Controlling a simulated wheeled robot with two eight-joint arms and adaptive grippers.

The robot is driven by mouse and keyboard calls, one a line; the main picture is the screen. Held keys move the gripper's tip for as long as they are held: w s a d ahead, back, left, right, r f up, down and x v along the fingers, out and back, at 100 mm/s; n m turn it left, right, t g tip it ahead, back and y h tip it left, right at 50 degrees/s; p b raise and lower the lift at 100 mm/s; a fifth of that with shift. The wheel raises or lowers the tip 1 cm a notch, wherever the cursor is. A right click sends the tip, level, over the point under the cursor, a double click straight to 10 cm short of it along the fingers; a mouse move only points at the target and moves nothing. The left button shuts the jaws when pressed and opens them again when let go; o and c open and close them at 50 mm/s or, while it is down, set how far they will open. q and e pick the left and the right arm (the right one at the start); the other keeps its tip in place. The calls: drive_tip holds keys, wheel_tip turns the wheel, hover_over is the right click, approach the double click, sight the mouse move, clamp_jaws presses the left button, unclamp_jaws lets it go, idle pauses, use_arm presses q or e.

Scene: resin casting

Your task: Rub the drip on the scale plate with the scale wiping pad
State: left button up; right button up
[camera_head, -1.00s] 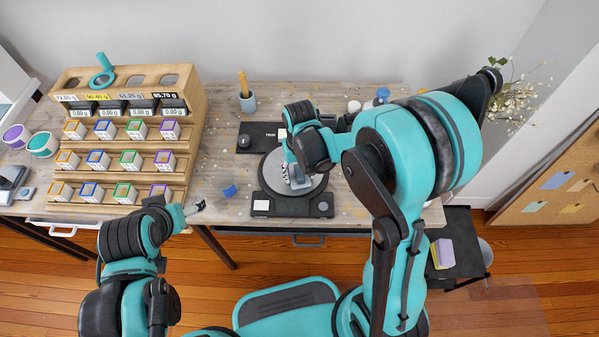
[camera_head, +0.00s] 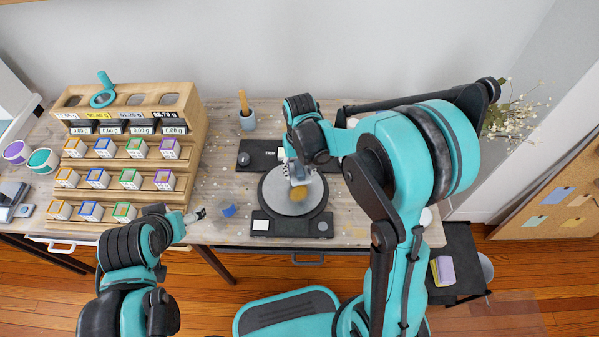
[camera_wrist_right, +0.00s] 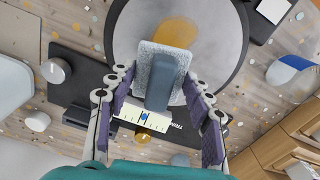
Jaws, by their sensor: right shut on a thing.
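My right gripper (camera_head: 297,172) is shut on the scale wiping pad (camera_wrist_right: 158,68), a pale rough block with a blue-grey grip. The pad is over the rear part of the round grey scale plate (camera_head: 278,203), which also shows in the right wrist view (camera_wrist_right: 225,40). The drip (camera_head: 299,193) is an amber smear on the plate, just in front of the pad; in the right wrist view the pad partly covers the drip (camera_wrist_right: 176,31). I cannot tell whether the pad touches the plate. My left gripper (camera_head: 199,214) is over the table's front edge, away from the scale; its jaws are too small to read.
A wooden rack (camera_head: 130,145) with several small boxes stands at the left. A small blue piece (camera_head: 229,210) lies left of the scale base (camera_head: 262,238). Dried flowers (camera_head: 512,120) are at the back right.

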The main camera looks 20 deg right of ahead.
sight(300, 167)
drive_tip(key=shift+w+r+p, duration=0.2)
drive_tip(key=shift+r+p, duration=0.3)
drive_tip(key=shift+r, duration=0.35)
drive_tip(key=shift+r+p, duration=1)
drive_tip(key=shift+r, duration=0.45)
drive_tip(key=shift+s+d, duration=0.1)
